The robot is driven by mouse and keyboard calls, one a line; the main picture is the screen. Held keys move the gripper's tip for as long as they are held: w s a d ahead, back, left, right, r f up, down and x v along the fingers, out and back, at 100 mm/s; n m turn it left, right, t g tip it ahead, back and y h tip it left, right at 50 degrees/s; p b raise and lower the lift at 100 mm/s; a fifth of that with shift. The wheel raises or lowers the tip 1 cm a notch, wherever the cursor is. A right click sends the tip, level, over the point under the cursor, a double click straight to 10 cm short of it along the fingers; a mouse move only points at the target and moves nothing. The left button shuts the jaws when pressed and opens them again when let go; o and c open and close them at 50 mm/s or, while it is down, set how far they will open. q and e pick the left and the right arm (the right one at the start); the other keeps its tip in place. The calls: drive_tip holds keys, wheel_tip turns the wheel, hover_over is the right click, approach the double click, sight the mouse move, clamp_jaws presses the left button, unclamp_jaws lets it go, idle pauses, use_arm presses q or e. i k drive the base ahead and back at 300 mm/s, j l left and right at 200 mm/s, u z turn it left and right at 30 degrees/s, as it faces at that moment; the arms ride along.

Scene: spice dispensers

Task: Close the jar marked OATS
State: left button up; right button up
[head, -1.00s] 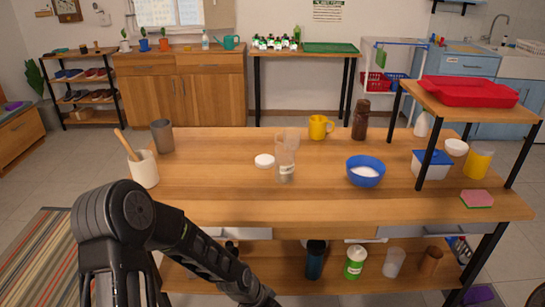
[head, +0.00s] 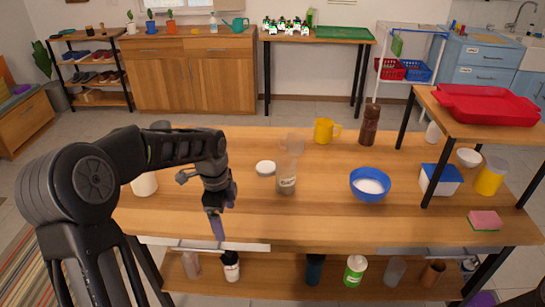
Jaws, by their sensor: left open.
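A clear jar (head: 286,184) with greyish contents and a label too small to read stands upright near the middle of the table. A clear funnel-like piece (head: 292,143) appears above its mouth; I cannot tell whether it sits in the jar or behind it. A round white lid (head: 265,168) lies flat on the table just left of the jar, apart from it. My left gripper (head: 217,228) is open and empty, pointing down over the table's front edge, left of and nearer than the lid and jar. My right gripper is not in view.
A blue bowl (head: 370,185) of white powder stands right of the jar. A yellow mug (head: 324,131) and a brown bottle (head: 369,124) stand behind. A raised shelf (head: 470,117) is at the right. My left arm partly hides a cream crock (head: 145,184). The front middle is clear.

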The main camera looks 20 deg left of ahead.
sight(285, 164)
drive_tip(key=i, duration=1.1)
